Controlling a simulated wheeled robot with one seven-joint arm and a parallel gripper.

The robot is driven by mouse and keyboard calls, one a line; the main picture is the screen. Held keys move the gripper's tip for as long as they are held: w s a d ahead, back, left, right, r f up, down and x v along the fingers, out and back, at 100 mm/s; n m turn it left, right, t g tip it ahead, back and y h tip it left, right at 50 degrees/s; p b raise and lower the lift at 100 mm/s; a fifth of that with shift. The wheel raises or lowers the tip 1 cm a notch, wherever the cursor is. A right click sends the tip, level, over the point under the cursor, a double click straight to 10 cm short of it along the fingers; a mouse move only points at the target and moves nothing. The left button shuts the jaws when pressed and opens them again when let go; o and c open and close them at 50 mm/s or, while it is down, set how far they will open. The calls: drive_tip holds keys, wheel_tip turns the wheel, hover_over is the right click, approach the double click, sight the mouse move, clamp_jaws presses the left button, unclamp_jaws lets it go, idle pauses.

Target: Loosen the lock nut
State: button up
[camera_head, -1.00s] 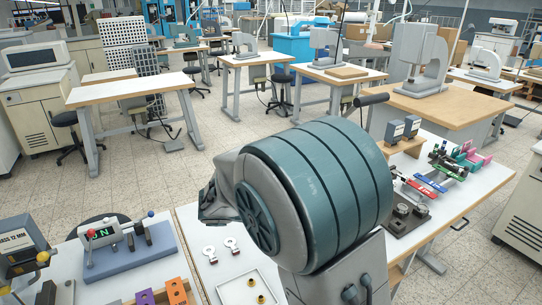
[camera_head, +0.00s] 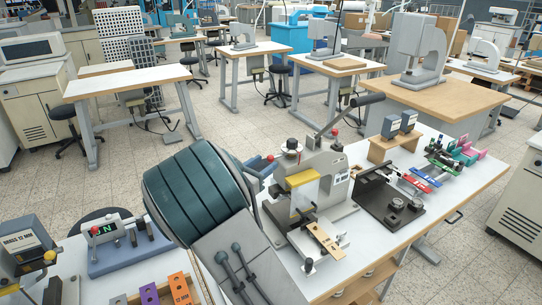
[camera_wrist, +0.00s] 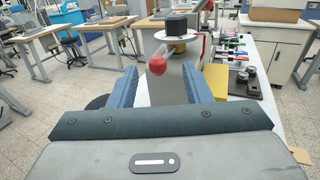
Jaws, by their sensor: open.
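The foil stamping press (camera_head: 325,175), a grey machine with a yellow-edged guard (camera_head: 302,190), stands on the white bench. A black knob over a pale disc (camera_head: 291,146) is at its top left; it also shows in the wrist view (camera_wrist: 182,23). I cannot tell which part is the lock nut. My gripper (camera_wrist: 158,72) is open, its blue fingers apart and pointing at the press. A red ball (camera_wrist: 157,65) appears between the fingertips, with no finger seen touching it. In the head view my arm hides most of the gripper.
A black fixture (camera_head: 390,200) is right of the press, with a wooden stand (camera_head: 395,145) holding grey boxes behind it. Coloured clamps (camera_head: 420,180) lie farther right. A blue-based device (camera_head: 120,250) marked N is on the left bench. A long lever (camera_head: 345,112) rises from the press.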

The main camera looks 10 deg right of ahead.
sight(269, 160)
drive_tip(key=shift+p+x, duration=0.3)
drive_tip(key=shift+x, duration=1.85)
